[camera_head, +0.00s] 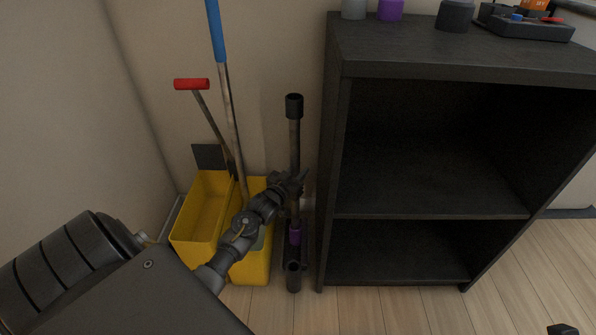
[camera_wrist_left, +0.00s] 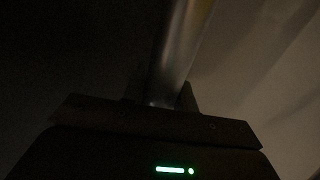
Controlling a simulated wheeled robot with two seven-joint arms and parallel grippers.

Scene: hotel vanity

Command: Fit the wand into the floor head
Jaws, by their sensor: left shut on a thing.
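The wand (camera_head: 295,145) is a grey metal tube with a black top end, standing roughly upright between the yellow bucket and the dark shelf. My left gripper (camera_head: 292,184) is shut around its lower part. In the left wrist view the wand (camera_wrist_left: 183,55) runs up from between the fingers. I cannot tell whether the wand's lower end is inside the floor head.
The yellow mop bucket (camera_head: 185,236) stands left of the wand, holding a blue-handled pole (camera_head: 217,35) and a red-handled tool (camera_head: 191,84). The dark shelf (camera_head: 331,170) is close on the right. A small dark part, perhaps my right gripper (camera_head: 563,329), shows at the bottom right.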

